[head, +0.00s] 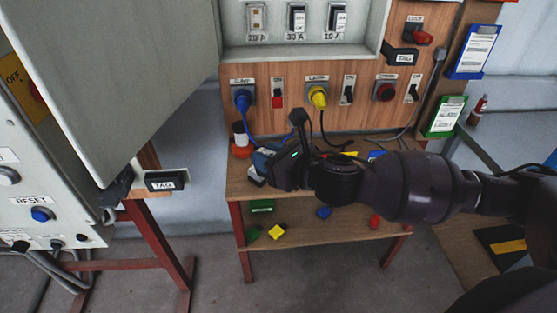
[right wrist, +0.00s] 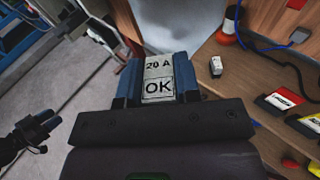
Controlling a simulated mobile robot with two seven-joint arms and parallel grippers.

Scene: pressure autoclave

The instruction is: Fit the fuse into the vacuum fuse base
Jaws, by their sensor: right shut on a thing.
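My right gripper (head: 256,163) is shut on a pale fuse (right wrist: 159,78) marked "20 A" and "OK". It holds the fuse above the left end of the table; in the right wrist view the fuse sits between the blue fingers. No label reading vacuum is legible. My left gripper (right wrist: 36,132) shows at the left of the right wrist view, empty, its fingers apart.
A large grey cabinet door (head: 115,75) stands open at left. Blue (head: 242,98) and yellow (head: 318,97) plugs with cables sit in the wooden panel. An orange-and-white bottle (head: 241,142) and a small white block (right wrist: 216,66) stand on the table. Coloured pieces lie on the lower shelf (head: 330,225).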

